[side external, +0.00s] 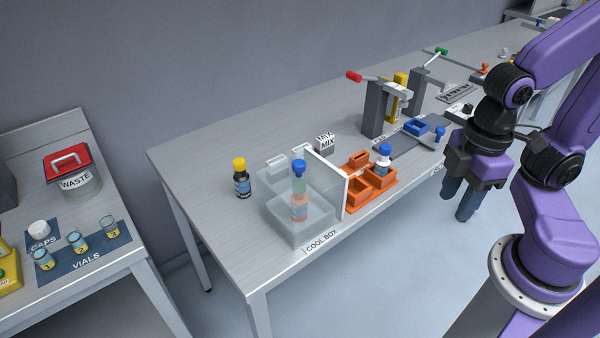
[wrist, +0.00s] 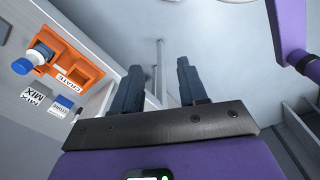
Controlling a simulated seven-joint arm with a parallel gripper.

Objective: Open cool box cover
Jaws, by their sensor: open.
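The cool box (side external: 290,232) is a translucent box on the front part of the bench, with its label on the bench edge. A blue-capped vial (side external: 298,185) with a reddish lower part stands within its outline. A clear raised piece with a handle-like top (side external: 275,167) shows at its back; I cannot tell whether this is the cover, or whether the cover is shut. My gripper (side external: 458,203) is well to the right of the box, pointing down off the bench's front edge. Its dark fingers (wrist: 160,68) are apart with nothing between them. The cool box is not visible in the wrist view.
A white upright panel (side external: 326,178) stands between the cool box and the orange crate (side external: 357,203), which also shows in the wrist view (wrist: 85,60). A yellow-capped bottle (side external: 242,180) is left of the box. A MIX block (side external: 325,145) and red-handled post (side external: 374,108) stand behind.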

